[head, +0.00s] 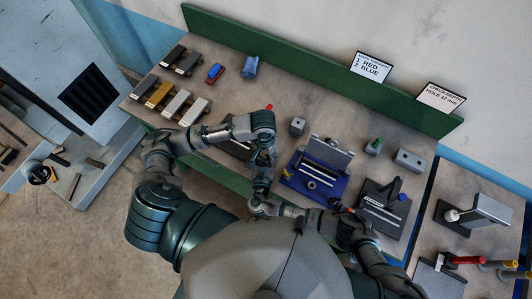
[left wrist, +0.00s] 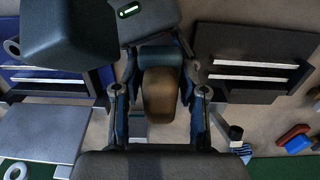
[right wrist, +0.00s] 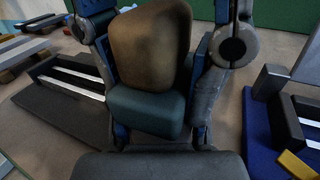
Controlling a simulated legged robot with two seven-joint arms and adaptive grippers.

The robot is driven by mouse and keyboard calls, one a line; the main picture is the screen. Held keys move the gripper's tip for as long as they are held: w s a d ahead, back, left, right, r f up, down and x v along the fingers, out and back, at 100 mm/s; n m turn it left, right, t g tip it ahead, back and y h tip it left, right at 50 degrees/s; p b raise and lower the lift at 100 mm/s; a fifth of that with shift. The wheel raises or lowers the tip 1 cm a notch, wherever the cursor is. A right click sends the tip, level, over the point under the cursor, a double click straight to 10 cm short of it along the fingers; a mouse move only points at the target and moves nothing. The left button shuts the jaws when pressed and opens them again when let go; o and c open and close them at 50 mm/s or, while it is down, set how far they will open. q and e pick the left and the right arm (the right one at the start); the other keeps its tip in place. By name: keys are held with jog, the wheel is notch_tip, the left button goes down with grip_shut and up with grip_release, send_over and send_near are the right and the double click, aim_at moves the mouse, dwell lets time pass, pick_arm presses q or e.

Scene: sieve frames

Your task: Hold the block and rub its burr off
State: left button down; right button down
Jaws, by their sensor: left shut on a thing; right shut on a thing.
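My left gripper (head: 263,166) and my right gripper (head: 264,203) meet over the front edge of the bench in the head view; what they hold is too small to tell there. In the left wrist view, my left gripper (left wrist: 158,92) is shut on a brown, round-edged block (left wrist: 158,98). In the right wrist view, my right gripper (right wrist: 155,95) is shut on a teal block (right wrist: 145,110). The brown block (right wrist: 150,42) lies against the teal block, seemingly touching. The teal one also shows in the left wrist view (left wrist: 160,55). I cannot make out any burr.
A blue fixture (head: 302,186) and a dark fixture (head: 375,213) stand on the bench right of my grippers. Several bars (head: 158,95), a red-and-blue piece (head: 215,72) and a blue piece (head: 250,67) lie at the left. A green board (head: 300,62) with two signs backs the bench.

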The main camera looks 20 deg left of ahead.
pick_arm(q)
jog(key=shift+a+f, duration=0.1)
jog(key=shift+a, duration=0.5)
jog(key=shift+d, duration=1.05)
jog(key=shift+a, duration=1)
jog(key=shift+d+r, duration=0.25)
jog(key=shift+d, duration=0.65)
jog(key=shift+a+f, duration=0.1)
jog(key=shift+a, duration=0.95)
jog(key=shift+d+f, duration=0.15)
jog(key=shift+d, duration=0.85)
jog(key=shift+a, duration=1.05)
jog(key=shift+d, duration=1.2)
jog(key=shift+a, duration=1)
jog(key=shift+d, duration=0.85)
jog(key=shift+a, duration=1.05)
